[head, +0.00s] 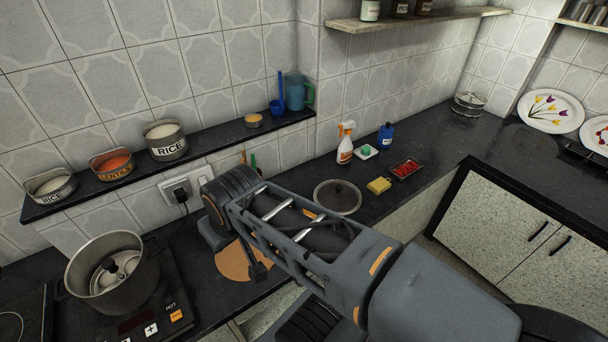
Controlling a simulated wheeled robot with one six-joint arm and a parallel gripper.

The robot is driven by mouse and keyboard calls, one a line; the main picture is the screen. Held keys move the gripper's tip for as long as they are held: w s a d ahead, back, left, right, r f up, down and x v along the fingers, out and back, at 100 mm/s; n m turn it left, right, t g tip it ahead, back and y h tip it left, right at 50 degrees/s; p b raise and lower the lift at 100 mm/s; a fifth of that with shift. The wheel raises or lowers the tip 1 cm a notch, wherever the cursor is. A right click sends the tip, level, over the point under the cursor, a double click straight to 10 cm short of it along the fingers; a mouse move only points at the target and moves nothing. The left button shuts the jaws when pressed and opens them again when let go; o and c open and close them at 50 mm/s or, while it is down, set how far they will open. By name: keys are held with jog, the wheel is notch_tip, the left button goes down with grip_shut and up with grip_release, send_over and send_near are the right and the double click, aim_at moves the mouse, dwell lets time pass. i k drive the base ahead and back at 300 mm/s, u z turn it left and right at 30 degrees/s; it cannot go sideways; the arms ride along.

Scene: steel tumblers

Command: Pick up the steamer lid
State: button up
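My arm crosses the middle of the view from the lower right. My gripper (237,253) is partly hidden by the arm, over a round tan board, left of the lid and apart from it. Whether it is open is unclear.
The round tan board (232,262) lies below my arm. A wall ledge (200,152) holds labelled tins. Counter at the right is mostly clear.

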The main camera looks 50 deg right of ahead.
aim_at(344, 199)
jog(key=u, duration=0.15)
jog(key=k, duration=0.55)
jog(key=z, duration=1.6)
jog(key=i, duration=0.5)
jog(key=u, duration=2.5)
jog(key=k, duration=0.6)
jog(key=z, duration=0.9)
